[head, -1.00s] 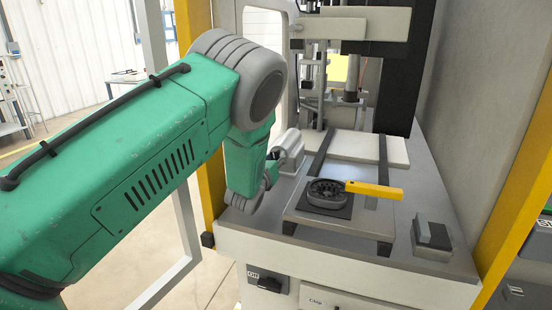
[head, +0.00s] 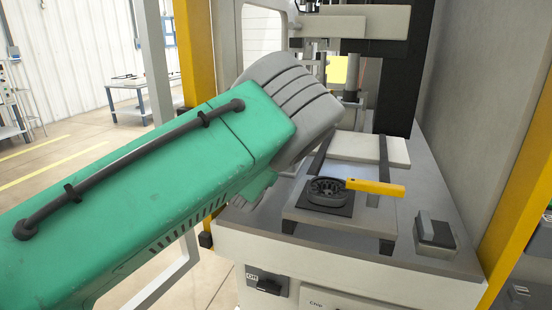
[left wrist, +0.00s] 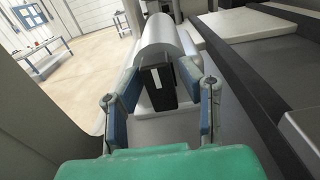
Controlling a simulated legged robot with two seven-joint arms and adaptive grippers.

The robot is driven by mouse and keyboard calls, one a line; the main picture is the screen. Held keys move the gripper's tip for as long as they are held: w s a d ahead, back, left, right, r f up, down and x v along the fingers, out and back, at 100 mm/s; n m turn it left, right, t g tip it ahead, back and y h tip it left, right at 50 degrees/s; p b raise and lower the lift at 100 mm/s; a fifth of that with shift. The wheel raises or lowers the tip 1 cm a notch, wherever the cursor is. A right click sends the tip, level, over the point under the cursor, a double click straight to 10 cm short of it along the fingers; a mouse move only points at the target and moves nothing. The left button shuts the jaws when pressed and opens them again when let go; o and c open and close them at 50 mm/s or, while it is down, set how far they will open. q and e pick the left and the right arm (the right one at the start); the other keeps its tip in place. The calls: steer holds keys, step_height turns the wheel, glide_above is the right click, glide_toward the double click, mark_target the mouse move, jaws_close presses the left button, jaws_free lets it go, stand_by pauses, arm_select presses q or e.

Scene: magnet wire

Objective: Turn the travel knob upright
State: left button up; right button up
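In the left wrist view, a dark block with a white stripe (left wrist: 158,88) sits at the front of a pale, round-topped housing (left wrist: 165,42). It looks like the travel knob, though no label shows. Its stripe looks close to upright, with a slight tilt. My left gripper (left wrist: 170,90) is open, with one finger on each side of the block and visible gaps, so it seems not to be touching. In the head view my green arm hides the gripper and this housing. My right gripper is not in view.
In the head view, a round black fixture (head: 328,190) with a yellow handle (head: 375,187) sits on a grey plate. A small grey block (head: 436,234) stands at the right. A black switch (head: 268,285) is on the front panel. The press column is behind.

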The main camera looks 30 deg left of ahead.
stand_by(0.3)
arm_select(q)
steer(key=v, duration=1.2)
steer(key=shift+f, duration=0.1)
